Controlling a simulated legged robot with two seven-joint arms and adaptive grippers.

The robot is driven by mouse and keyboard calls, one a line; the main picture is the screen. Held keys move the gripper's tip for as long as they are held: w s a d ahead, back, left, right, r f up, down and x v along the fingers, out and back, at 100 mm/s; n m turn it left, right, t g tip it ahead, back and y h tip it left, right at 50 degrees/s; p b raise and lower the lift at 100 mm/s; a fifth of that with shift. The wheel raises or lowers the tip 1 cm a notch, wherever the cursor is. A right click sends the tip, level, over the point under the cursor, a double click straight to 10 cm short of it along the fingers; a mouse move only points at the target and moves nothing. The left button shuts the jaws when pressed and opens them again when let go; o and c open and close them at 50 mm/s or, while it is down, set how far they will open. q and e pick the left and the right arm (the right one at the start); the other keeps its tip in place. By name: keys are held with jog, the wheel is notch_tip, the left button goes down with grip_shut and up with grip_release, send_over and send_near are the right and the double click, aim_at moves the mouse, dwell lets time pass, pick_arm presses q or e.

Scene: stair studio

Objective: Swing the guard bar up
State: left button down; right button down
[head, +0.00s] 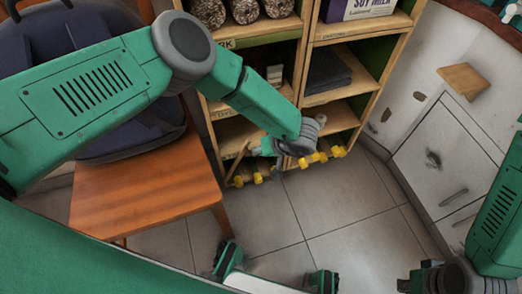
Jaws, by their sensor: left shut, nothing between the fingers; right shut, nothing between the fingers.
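A wooden shelf unit (309,98) stands at the top centre. A thin wooden bar (237,163) slants at its lower left front; I cannot tell for sure whether it is the guard bar. My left gripper (258,150) is shut and empty, low in front of the shelf and just right of that bar. I cannot tell whether they touch. My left wrist hides part of the lower shelf. My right gripper (405,285) is at the bottom edge, shut and partly cut off, well away from the shelf.
Several yellow pieces (338,152) line the shelf's bottom front. A wooden chair (150,193) with a dark blue bag (75,35) stands left, close under my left arm. A worn white cabinet (445,160) stands right. The tiled floor (330,205) between is clear.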

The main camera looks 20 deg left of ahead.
pick_arm(q)
jog(key=s+a+r+t+h+p, duration=0.1)
jog(key=s+a+r+h+p, duration=0.1)
jog(key=s+a+p, duration=0.4)
jog(key=a+r+p, duration=0.1)
jog(key=a+p, duration=0.2)
jog(key=p, duration=0.3)
jog(key=shift+s+a+n, duration=0.25)
jog(key=shift+s+n, duration=0.05)
jog(key=shift+n, duration=0.1)
